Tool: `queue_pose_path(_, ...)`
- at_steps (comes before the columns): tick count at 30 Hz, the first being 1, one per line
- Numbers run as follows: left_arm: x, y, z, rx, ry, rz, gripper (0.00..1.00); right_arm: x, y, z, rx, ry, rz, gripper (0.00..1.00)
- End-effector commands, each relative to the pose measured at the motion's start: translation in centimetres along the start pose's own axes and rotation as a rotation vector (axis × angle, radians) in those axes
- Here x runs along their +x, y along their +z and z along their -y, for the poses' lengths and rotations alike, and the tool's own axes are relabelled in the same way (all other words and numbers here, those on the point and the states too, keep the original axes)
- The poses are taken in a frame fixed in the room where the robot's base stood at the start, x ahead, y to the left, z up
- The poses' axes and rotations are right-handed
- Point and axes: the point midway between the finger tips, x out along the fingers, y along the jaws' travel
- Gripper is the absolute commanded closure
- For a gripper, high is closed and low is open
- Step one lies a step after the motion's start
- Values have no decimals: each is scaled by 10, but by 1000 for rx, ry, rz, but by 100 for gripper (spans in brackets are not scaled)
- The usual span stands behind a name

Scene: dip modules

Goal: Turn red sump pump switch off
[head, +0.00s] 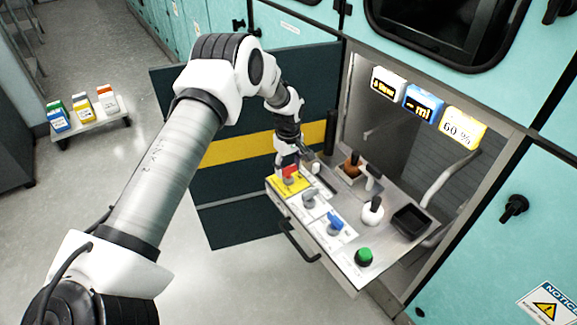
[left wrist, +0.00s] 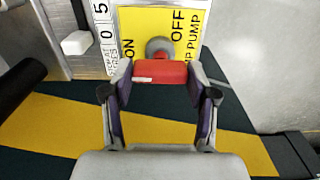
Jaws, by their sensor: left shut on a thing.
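The red sump pump switch (head: 290,172) is at the far left corner of the pulled-out panel, on a yellow label plate (head: 276,184). In the left wrist view the red handle (left wrist: 160,72) sits in front of a round grey hub (left wrist: 160,47). The yellow plate (left wrist: 148,22) reads ON to the left of the hub and OFF to the right. My left gripper (head: 288,163) reaches down from above. In the left wrist view its two fingers (left wrist: 160,80) close on both ends of the red handle. My right gripper is not in view.
Along the panel sit a grey knob (head: 309,200), a blue knob (head: 335,222) and a green knob (head: 363,256). A white-topped knob (head: 373,212) and a black tray (head: 411,221) stand behind. An open dark door (head: 230,95) with a yellow stripe is at the left.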

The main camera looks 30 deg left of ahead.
Motion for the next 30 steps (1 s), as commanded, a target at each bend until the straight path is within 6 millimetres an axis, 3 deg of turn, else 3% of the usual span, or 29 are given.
queue_pose_path(11,0,0,0,131,-1,0,77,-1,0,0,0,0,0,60)
queue_pose_path(30,0,0,0,704,-1,1,77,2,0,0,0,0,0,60)
